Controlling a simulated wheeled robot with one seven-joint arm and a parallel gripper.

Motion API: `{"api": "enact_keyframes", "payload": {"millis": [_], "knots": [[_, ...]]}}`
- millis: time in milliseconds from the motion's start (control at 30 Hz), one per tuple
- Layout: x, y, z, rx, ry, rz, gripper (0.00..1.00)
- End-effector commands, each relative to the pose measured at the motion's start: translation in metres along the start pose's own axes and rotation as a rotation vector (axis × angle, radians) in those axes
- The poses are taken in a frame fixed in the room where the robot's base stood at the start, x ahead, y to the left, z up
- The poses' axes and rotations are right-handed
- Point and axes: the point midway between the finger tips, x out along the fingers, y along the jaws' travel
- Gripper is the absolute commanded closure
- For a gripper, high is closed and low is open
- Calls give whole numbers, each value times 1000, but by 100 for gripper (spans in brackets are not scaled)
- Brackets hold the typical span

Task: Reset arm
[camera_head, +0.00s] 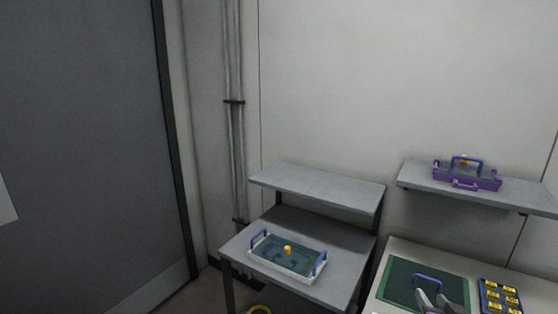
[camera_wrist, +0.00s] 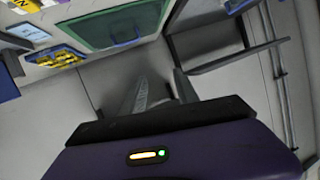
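My gripper (camera_wrist: 160,78) shows in the wrist view with its two grey fingers apart and nothing between them. In the head view, the tips of my gripper (camera_head: 433,299) show at the bottom edge, over the lower right part of a dark green panel (camera_head: 398,288) with a blue handle (camera_head: 428,281). The green panel also shows at the top of the wrist view (camera_wrist: 95,30). I cannot tell the height of the fingers above it.
A white tray (camera_head: 283,268) with blue handles and a yellow knob sits on a grey bench (camera_head: 330,290). A purple tray (camera_head: 467,184) sits on the right wall shelf (camera_head: 415,176). A blue rack (camera_head: 490,309) of yellow items is right of the panel. The left shelf (camera_head: 315,186) is empty.

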Motion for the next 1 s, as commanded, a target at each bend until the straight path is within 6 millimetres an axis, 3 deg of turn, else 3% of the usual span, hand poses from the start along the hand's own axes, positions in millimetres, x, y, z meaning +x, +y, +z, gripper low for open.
{"api": "enact_keyframes", "payload": {"millis": [100,400,767,1000], "knots": [[-39,-16,26,-10,83,-27,63],[-149,-39,66,-45,250,-73,63],[-292,-48,93,-103,333,-128,63],[-375,-47,108,-151,280,-178,63]]}}
